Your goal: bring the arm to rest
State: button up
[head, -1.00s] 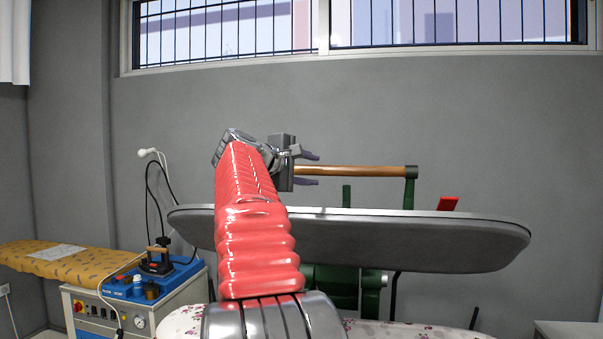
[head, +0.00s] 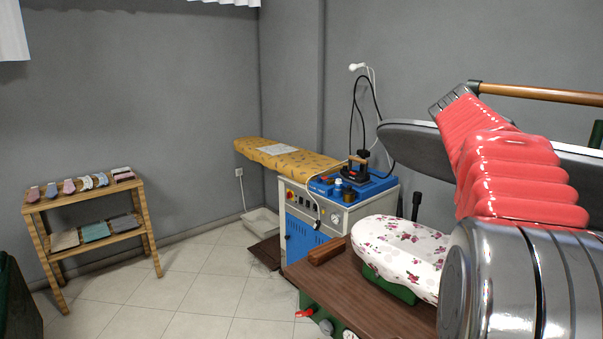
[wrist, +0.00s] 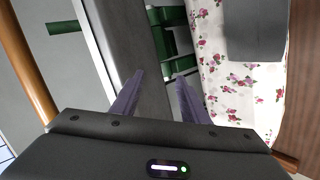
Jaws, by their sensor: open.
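My arm, with a red ribbed sleeve, reaches up at the right of the head view. Beyond the fingers are the grey edge of the press board (wrist: 150,60) and green machine parts (wrist: 165,30). The flowered padded board (wrist: 240,85) lies to the right of the fingers. I cannot tell any contact with the fingers.
The press's long grey board (head: 415,146) and wooden bar (head: 540,94) are close to my arm. The flowered pad (head: 400,250) sits on a brown table (head: 350,290). A blue ironing unit (head: 330,220) and wooden shelf (head: 90,205) stand left. Floor (head: 180,300) between them is clear.

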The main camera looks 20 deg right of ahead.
jog(key=a+f+t+y, duration=0.1)
jog(key=a+f+y, duration=0.1)
jog(key=a+f, duration=0.5)
jog(key=a+f+t+y, duration=0.15)
jog(key=a+f, duration=0.25)
jog(key=a, duration=0.7)
jog(key=a+f+y, duration=0.3)
jog(key=a+f, duration=0.2)
jog(key=a, duration=0.4)
jog(key=s+a+f+y, duration=0.1)
jog(key=s+a+f, duration=0.2)
jog(key=a, duration=0.5)
jog(key=s+a+f+n+t+y, duration=0.1)
jog(key=s+a+f+y, duration=0.1)
jog(key=a, duration=0.7)
jog(key=s+a+f+n+t+y, duration=0.1)
jog(key=s+a+f, duration=0.2)
jog(key=a, duration=0.6)
jog(key=shift+s+f+y, duration=0.3)
jog(key=shift+s+y, duration=0.05)
jog(key=shift+s, duration=0.55)
jog(key=shift+a, duration=0.1)
jog(key=shift+c, duration=1.2)
